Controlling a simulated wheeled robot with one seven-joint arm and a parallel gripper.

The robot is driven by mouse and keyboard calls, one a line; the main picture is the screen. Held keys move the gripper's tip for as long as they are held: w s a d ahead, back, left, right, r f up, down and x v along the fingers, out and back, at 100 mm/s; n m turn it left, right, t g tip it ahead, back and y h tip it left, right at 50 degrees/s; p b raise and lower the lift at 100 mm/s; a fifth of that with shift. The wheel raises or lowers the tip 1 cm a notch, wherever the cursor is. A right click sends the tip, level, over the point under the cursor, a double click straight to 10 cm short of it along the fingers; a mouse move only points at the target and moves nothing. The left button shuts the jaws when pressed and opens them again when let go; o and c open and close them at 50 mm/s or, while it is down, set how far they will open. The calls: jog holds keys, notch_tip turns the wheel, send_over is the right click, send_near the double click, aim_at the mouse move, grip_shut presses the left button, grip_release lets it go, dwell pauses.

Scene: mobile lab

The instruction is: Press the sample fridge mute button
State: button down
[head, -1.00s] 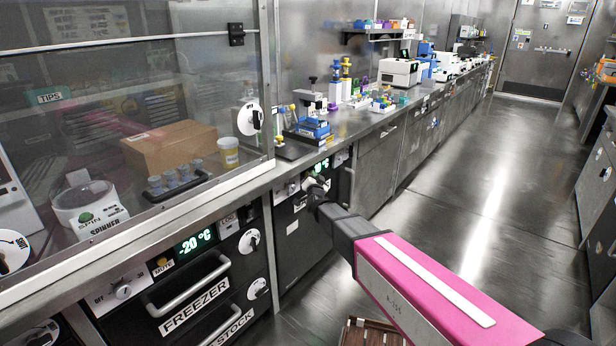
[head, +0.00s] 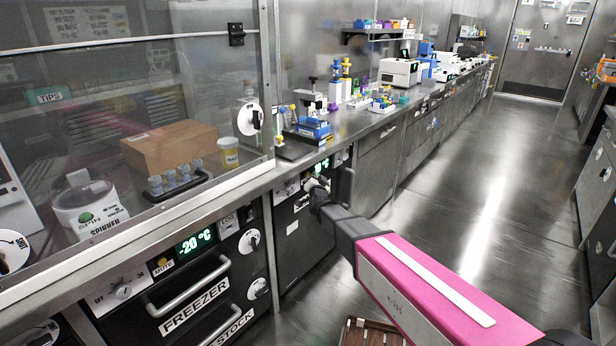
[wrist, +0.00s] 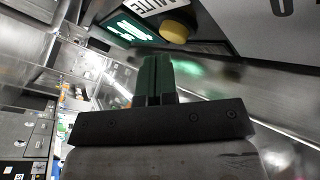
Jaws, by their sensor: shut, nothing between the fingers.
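The sample fridge is the dark unit below the counter, with a lit green display (head: 321,167) in the head view. In the wrist view, its control strip shows a green display (wrist: 133,29), a white label reading MUTE (wrist: 150,5) upside down, and a round yellow mute button (wrist: 175,31). My gripper (wrist: 157,60) is shut and empty. Its fingertips appear just below the yellow button in the wrist view; whether they touch it I cannot tell. In the head view my gripper (head: 317,186) is at the fridge's upper front, and the button is hidden there.
To the left stands a freezer with a -20 °C display (head: 195,241), its own yellow mute button (head: 162,262) and bar handles (head: 190,288). The steel counter above holds a blue rack (head: 311,129) and other lab items. The floor (head: 460,215) on the right is clear.

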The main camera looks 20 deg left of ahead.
jog(key=shift+d, duration=0.2)
jog(key=shift+s+d, duration=0.35)
jog(key=shift+d, duration=0.4)
jog(key=shift+s+d, duration=0.3)
jog(key=shift+d, duration=0.5)
jog(key=shift+s+d, duration=0.35)
jog(key=shift+d, duration=0.4)
